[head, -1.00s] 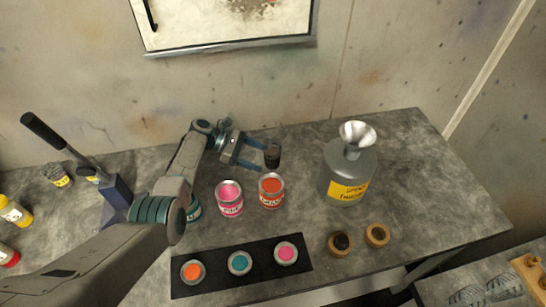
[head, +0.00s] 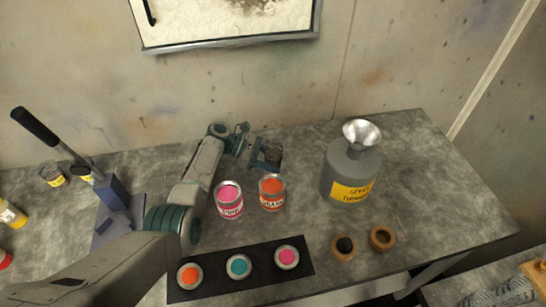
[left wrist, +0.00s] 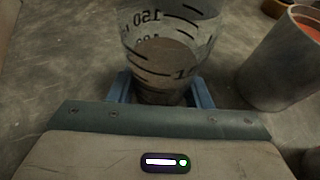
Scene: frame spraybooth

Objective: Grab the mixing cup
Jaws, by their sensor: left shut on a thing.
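The mixing cup (left wrist: 165,40) is clear with black graduation marks and stands upright in the left wrist view. In the head view the cup (head: 272,154) is small and dark, partly hidden by the fingers, behind the orange can. My left gripper (left wrist: 161,92) is shut on the cup, with a blue finger on each side of its lower part. It also shows in the head view (head: 266,160), low over the table. My right gripper is in neither view.
An orange paint can (head: 272,193) and a pink can (head: 229,201) stand just in front of the cup. A grey turpentine can (head: 350,175) with a funnel (head: 361,132) stands to the right. A black strip (head: 212,277) with several small paint pots lies in front.

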